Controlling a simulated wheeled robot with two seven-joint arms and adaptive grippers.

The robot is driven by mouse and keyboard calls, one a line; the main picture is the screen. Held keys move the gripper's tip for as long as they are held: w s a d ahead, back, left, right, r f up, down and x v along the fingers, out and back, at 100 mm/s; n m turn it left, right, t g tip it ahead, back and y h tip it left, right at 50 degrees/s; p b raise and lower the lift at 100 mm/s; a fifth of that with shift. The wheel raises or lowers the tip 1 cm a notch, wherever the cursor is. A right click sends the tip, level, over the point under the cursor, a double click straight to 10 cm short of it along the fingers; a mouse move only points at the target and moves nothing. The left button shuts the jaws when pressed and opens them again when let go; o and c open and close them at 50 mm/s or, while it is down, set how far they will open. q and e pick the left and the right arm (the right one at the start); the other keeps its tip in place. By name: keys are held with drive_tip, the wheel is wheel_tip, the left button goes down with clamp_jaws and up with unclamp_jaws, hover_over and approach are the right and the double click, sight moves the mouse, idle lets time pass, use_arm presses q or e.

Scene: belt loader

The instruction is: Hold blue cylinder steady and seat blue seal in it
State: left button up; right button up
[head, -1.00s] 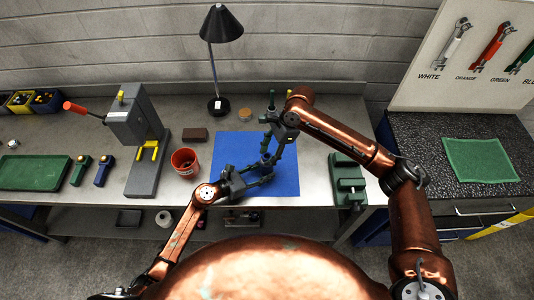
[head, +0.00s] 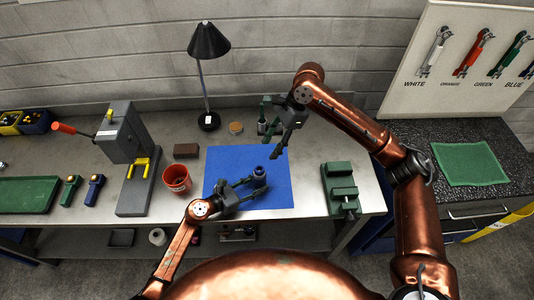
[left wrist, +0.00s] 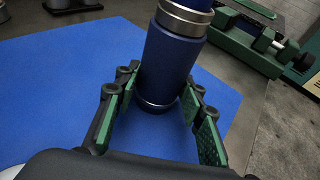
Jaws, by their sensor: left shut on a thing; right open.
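The dark blue cylinder (head: 259,177) with steel bands stands upright on the blue mat (head: 275,200). It also shows in the left wrist view (left wrist: 167,62), its top cut off by the frame. My left gripper (head: 254,184) is shut on the cylinder low down, with green finger pads on both sides of it in the left wrist view. My right gripper (head: 271,142) is open and empty, raised above and behind the cylinder. I see no separate blue seal; a brighter blue part (left wrist: 195,4) shows above the cylinder's upper steel band, but I cannot tell whether it is the seal.
A green vise (head: 341,185) stands right of the mat. A red bucket (head: 176,180) and a grey press (head: 135,150) are to its left. A black lamp (head: 208,120), a small round disc (head: 236,128) and a green-topped item (head: 262,124) stand behind. The mat's right part is clear.

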use_arm(q)
drive_tip(key=shift+f, duration=0.1)
use_arm(e)
drive_tip(key=shift+d+r, duration=0.15)
drive_tip(key=shift+r, duration=0.25)
use_arm(q)
drive_tip(key=o, duration=0.9)
use_arm(e)
drive_tip(key=shift+w, duration=0.1)
use_arm(q)
drive_tip(key=shift+o, duration=0.2)
drive_tip(key=shift+a, duration=0.1)
